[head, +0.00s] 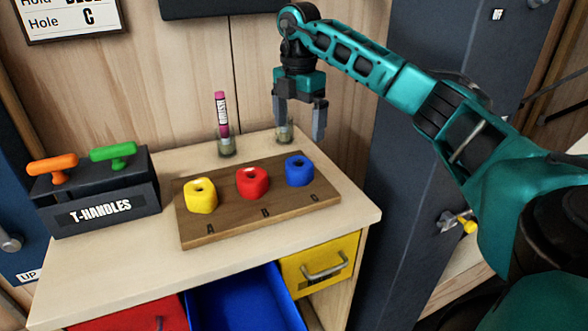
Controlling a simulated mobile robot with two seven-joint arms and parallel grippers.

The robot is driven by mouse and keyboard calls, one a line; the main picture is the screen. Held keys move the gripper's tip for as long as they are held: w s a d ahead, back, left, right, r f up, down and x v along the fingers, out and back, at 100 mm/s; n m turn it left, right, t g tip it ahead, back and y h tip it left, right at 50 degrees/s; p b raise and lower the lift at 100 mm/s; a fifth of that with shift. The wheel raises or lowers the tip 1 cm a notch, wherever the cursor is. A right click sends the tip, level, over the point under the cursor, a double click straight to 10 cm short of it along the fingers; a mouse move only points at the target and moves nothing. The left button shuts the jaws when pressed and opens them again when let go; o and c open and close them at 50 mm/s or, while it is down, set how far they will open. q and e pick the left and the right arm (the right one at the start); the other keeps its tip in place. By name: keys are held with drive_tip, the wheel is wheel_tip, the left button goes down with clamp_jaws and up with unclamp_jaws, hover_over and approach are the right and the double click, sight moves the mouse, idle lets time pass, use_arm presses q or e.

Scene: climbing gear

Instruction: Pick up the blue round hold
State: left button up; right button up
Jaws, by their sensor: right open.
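The blue round hold (299,171) sits at the right end of a wooden board (217,233), above the letter at that end. A red hold (252,183) sits in the middle of the board and a yellow hold (200,196) at its left, above the letter A. My right gripper (301,121) is open and empty. It points down and appears above and behind the blue hold, in front of the wooden wall. My left gripper is not in view.
A black T-handles box (104,208) with orange and green handles stands at the left. A marker (221,113) stands in a small holder (227,147) behind the board. Below, a blue drawer (245,302) is open. A dark cabinet stands at the right.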

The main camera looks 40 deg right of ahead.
sight(298, 162)
wheel_tip(298, 162, down, 10)
drive_tip(key=shift+s+a+f+b, duration=0.1)
drive_tip(key=shift+f+b, duration=0.05)
drive_tip(key=shift+b, duration=0.4)
drive_tip(key=c, duration=1.2)
